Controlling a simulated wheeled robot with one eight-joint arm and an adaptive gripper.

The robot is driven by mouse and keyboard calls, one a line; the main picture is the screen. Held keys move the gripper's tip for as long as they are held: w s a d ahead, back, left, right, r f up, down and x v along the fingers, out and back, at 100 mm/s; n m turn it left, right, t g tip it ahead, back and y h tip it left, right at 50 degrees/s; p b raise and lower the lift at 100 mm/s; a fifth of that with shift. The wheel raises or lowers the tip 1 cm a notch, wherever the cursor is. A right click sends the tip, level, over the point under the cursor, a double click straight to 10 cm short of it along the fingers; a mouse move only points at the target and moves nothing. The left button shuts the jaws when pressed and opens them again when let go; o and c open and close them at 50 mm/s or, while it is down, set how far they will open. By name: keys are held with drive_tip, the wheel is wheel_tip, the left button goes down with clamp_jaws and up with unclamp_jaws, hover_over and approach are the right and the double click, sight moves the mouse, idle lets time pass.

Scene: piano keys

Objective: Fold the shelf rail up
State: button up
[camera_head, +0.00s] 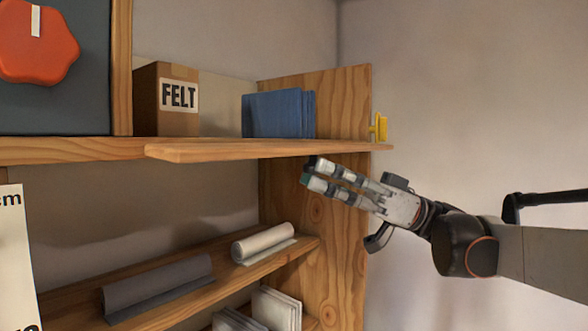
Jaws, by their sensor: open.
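The shelf rail (215,150) is a long wooden strip along the front edge of the upper shelf. It lies about level, jutting out from the shelf rather than standing up. My gripper (309,171) reaches in from the right, just below the rail's right half. Its fingers are apart and point left, with nothing between them. Whether the upper fingertip touches the rail's underside, I cannot tell. The rail's hinge line is not clear in this view.
A FELT box (165,100) and blue sheets (280,114) stand on the upper shelf. A yellow piece (380,127) sits at the right side panel (345,90). Grey (160,285) and white rolls (263,243) lie on the lower shelf. Space between shelves is open.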

drive_tip(key=shift+a+r, duration=0.1)
drive_tip(key=shift+a, duration=0.05)
drive_tip(key=shift+d, duration=0.2)
drive_tip(key=shift+c, duration=0.9)
clamp_jaws()
